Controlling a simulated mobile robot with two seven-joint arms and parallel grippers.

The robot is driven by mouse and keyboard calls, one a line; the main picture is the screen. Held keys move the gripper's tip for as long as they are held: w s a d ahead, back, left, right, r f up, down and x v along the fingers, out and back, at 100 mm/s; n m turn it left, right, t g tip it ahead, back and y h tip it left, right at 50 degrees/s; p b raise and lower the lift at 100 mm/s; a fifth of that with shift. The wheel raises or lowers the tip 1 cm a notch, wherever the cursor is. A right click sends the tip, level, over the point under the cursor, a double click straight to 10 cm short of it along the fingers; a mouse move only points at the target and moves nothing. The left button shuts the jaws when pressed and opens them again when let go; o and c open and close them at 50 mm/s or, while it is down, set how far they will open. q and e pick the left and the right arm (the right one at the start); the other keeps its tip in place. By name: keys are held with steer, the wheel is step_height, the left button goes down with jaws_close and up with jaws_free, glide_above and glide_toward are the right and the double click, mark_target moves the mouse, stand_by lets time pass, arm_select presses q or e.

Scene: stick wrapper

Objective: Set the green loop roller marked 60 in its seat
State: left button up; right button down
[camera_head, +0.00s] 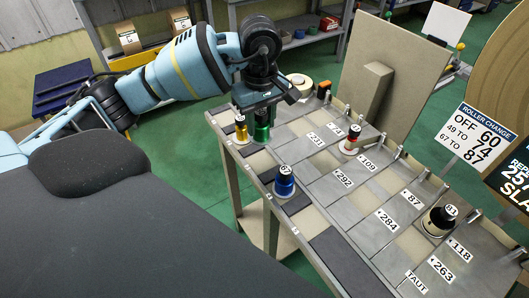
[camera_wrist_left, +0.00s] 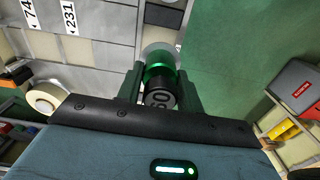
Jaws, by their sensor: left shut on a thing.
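The green roller marked 60 (camera_wrist_left: 160,75) is between the fingers of my left gripper (camera_wrist_left: 161,88), with its black numbered top towards the wrist camera. In the head view the green roller (camera_head: 262,126) shows below my left gripper (camera_head: 264,106), at the far left edge of the table. The gripper is shut on it. I cannot tell whether its base touches the table. The tabletop has grey plates with number labels such as 231 (camera_head: 315,139), 292 (camera_head: 343,180) and 109 (camera_head: 367,163). My right gripper is not in view.
A yellow roller (camera_head: 241,130) stands close left of the green one. A blue roller (camera_head: 284,184), a red-and-white roller (camera_head: 350,144) and a dark roller (camera_head: 438,221) stand on the table. A tape roll (camera_head: 300,84) lies behind. A roller change sign (camera_head: 475,134) is at right.

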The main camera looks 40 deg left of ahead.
mark_target(261, 138)
arm_select(q)
steer(key=shift+w+a, duration=0.3)
steer(key=shift+w, duration=0.1)
steer(key=shift+s+d+f, duration=0.1)
steer(key=shift+s+f, duration=0.05)
steer(key=shift+f, duration=0.2)
step_height(261, 138, down, 5)
steer(key=shift+r, duration=0.1)
steer(key=shift+f, duration=0.35)
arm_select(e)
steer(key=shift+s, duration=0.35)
arm_select(q)
steer(key=shift+f, duration=1.8)
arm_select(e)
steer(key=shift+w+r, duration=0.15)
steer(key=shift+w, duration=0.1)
